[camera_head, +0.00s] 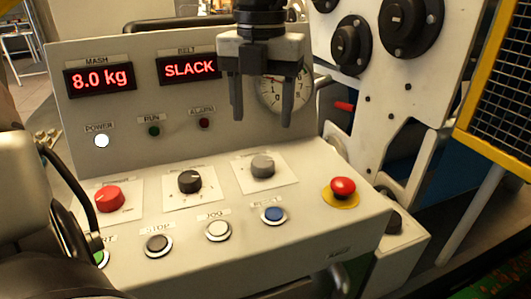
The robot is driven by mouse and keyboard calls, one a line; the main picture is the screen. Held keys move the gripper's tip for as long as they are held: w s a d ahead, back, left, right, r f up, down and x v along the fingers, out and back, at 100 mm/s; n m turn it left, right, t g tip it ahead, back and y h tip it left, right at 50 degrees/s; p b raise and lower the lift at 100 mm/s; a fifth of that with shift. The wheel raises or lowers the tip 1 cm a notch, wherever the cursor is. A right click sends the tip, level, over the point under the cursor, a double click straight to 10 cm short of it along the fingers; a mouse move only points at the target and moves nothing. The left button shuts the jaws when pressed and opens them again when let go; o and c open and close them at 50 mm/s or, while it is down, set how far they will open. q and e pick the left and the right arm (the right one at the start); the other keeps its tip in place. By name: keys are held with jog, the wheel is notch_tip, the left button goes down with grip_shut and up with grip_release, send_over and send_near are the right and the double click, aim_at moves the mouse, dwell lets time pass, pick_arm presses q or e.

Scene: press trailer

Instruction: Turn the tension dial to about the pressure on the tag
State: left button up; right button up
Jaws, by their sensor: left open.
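Three dials sit on the sloping panel: a red dial (109,198), a black dial (190,181) and a grey dial (263,165). Their labels are too small to read surely, so I cannot tell which is the tension dial. My left gripper (262,112) points down with its fingers apart and empty, in front of the upright panel and, in the picture, above the grey dial. It partly hides a round white gauge (301,92); the needle's reading is not clear. I cannot make out a pressure tag. My right gripper is not in view.
The MASH display (100,78) reads 8.0 kg and the BELT display (187,68) reads SLACK. The POWER lamp (102,141) is lit. A stop button (157,244), jog button (218,230), blue button (273,214) and red mushroom button (342,188) line the panel's front.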

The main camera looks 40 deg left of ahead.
aim_at(263, 161)
pick_arm(q)
notch_tip(263, 161, down, 9)
jog(key=shift+r, duration=0.1)
dwell(0.3)
jog(key=c, duration=1)
